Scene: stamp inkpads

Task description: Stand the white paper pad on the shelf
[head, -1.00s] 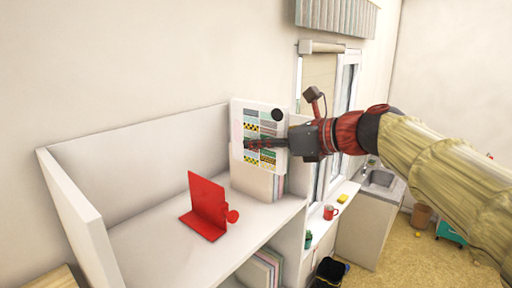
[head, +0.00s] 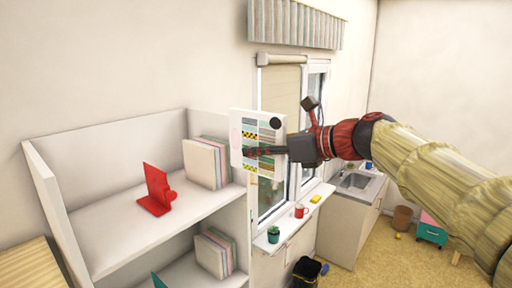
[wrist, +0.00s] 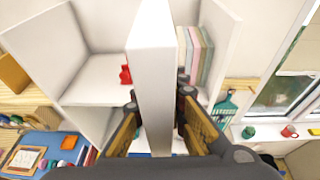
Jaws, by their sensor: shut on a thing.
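The white paper pad (head: 240,128) is upright in my gripper (head: 262,151), its face marked with coloured patterned strips and a black dot. In the wrist view the pad (wrist: 154,60) shows edge-on between the two fingers (wrist: 157,125), which are shut on it. In the head view the pad appears in front of and to the right of the shelf's right end, at about the height of the books.
More books (head: 214,253) stand on the lower board. The shelf's side panels are raised edges. To the right, a window sill holds a green plant pot (head: 273,234), a red mug (head: 300,211) and a yellow sponge (head: 315,198). A sink counter (head: 355,195) stands beyond.

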